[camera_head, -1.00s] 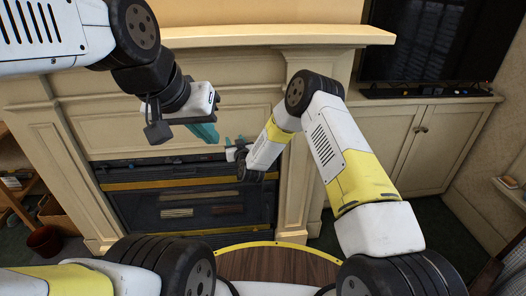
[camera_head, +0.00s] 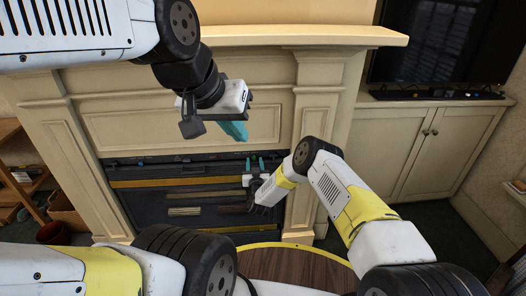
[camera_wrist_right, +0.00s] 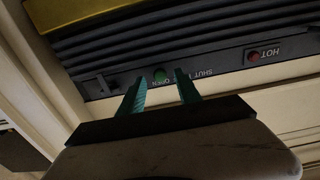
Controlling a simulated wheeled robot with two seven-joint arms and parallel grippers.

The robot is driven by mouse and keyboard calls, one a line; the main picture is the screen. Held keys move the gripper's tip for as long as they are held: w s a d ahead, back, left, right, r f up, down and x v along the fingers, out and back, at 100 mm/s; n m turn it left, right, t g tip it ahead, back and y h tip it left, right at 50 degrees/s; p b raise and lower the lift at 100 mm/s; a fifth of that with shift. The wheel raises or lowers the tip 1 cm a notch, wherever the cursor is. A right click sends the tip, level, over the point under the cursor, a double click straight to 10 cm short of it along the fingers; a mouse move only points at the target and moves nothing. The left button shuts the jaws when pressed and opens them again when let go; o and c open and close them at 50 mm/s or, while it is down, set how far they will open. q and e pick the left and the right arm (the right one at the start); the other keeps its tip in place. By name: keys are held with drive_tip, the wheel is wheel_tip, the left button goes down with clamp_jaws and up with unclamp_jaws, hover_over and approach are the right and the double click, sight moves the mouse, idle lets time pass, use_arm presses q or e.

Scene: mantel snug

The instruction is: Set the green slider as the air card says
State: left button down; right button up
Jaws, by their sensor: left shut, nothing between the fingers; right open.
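The green slider's round knob (camera_wrist_right: 160,75) shows in the right wrist view on a dark strip below the vent slats, beside the upside-down words OPEN and SHUT. My right gripper (camera_wrist_right: 160,80) is open, with one teal finger on each side of the knob in that view; I cannot tell whether either touches it. In the head view my right gripper (camera_head: 255,163) is at the upper right of the dark fireplace front (camera_head: 140,200), where the knob is too small to make out. My left gripper (camera_head: 234,130) is shut and empty, held higher before the mantel. I cannot make out the air card.
A red knob (camera_wrist_right: 253,57) labelled HOT sits right of the green knob. A small dark lever (camera_wrist_right: 103,84) is to its left. The mantel shelf (camera_head: 300,36) juts out above. A round wooden table (camera_head: 290,265) stands in front. A TV cabinet (camera_head: 430,150) is at right.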

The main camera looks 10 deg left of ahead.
drive_tip(key=shift+w+a, duration=0.15)
drive_tip(key=shift+w, duration=0.4)
clamp_jaws()
idle(1.1)
